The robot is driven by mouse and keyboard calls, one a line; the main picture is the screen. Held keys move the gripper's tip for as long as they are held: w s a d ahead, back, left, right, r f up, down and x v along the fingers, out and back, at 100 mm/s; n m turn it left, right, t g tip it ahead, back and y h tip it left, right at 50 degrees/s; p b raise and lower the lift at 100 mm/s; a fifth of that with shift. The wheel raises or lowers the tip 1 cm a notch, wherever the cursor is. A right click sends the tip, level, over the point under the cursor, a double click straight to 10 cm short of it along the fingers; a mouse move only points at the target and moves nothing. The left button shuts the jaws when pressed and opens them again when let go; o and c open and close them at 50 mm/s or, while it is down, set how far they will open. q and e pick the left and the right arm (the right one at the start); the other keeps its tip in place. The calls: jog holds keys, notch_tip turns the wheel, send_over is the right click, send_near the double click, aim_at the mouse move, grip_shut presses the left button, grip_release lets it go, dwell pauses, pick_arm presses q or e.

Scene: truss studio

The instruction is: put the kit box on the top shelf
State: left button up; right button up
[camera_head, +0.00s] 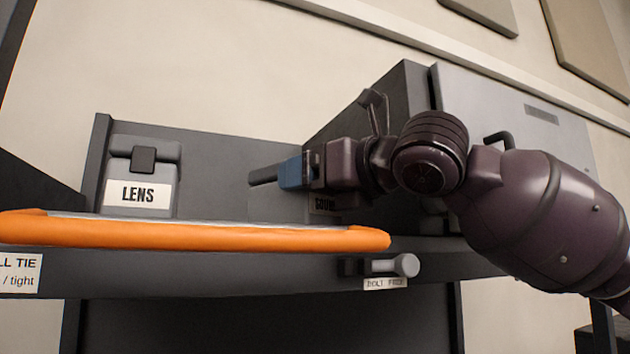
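I cannot tell for sure which thing is the kit box. A grey box labelled LENS (140,195) with a dark latch stands upright at the left of a dark grey shelf (220,285). My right gripper (264,177) reaches in from the right, blue and dark at the fingers, pointing left above the shelf. I see it side-on, so its opening is unclear, and no held object is visible. My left gripper is out of view.
A long orange-edged piece (200,236) crosses in front of the shelf, covering its front and the LENS box's base. A grey knob (405,265) sticks out above a small label. A large grey panel (505,105) stands behind my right arm. Shelf space between LENS and my gripper looks clear.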

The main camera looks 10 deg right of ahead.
jog(key=shift+f, duration=0.15)
jog(key=o, duration=1.2)
jog(key=shift+s, duration=0.1)
pick_arm(q)
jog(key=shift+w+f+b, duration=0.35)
jog(key=shift+b, duration=0.65)
pick_arm(e)
jog(key=v, duration=1.2)
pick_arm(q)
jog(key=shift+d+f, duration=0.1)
